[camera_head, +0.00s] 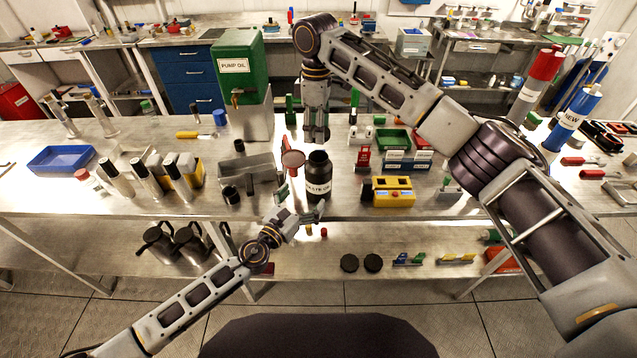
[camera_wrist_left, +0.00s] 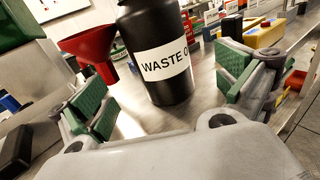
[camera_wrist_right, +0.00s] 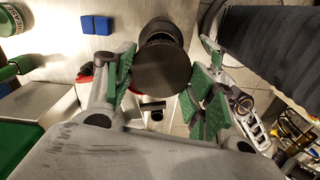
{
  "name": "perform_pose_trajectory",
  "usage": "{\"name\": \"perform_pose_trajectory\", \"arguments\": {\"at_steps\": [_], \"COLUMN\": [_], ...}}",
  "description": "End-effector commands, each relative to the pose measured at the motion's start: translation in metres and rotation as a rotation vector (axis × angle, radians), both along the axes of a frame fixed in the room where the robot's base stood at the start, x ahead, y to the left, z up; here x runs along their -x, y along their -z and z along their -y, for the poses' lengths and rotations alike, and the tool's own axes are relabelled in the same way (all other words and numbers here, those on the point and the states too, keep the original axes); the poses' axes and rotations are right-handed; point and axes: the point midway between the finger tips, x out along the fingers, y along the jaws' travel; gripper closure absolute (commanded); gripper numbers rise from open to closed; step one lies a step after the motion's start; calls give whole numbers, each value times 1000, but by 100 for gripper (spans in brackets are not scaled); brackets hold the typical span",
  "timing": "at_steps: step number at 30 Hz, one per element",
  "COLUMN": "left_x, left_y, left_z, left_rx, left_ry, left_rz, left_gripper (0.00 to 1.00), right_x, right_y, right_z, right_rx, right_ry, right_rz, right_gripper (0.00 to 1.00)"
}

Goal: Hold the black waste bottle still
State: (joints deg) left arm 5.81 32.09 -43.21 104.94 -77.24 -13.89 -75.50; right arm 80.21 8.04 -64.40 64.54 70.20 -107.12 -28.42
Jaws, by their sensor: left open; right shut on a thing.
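The black waste bottle (camera_head: 319,182) stands upright near the front edge of the bench, and its white label faces my left gripper (camera_head: 301,202). In the left wrist view the bottle (camera_wrist_left: 160,78) is between the open left fingers but beyond their tips, with a gap on both sides; its top is cut off there. My right gripper (camera_head: 317,139) points down from above, close over the bottle's top. In the right wrist view it is shut on a dark round cap (camera_wrist_right: 162,68).
A red funnel (camera_wrist_left: 90,48) is close on the bottle's left. A grey metal tray (camera_head: 247,172) and the green pump oil container (camera_head: 238,62) stand farther left. A yellow box (camera_head: 393,192) is on the right. The bench edge is just in front of the bottle.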

Motion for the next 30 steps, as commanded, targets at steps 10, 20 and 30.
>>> {"name": "perform_pose_trajectory", "arguments": {"at_steps": [10,20,30], "left_x": [-29,-58,-73], "left_y": [0,0,0], "left_z": [18,35,44], "left_rx": [1,1,1], "left_ry": [0,-1,1], "left_rz": [0,0,0], "left_gripper": [0,0,0], "right_x": [0,0,0], "right_y": [0,0,0], "right_z": [0,0,0], "right_rx": [0,0,0], "right_ry": [0,0,0], "right_rz": [0,0,0], "right_gripper": [52,52,52]}}
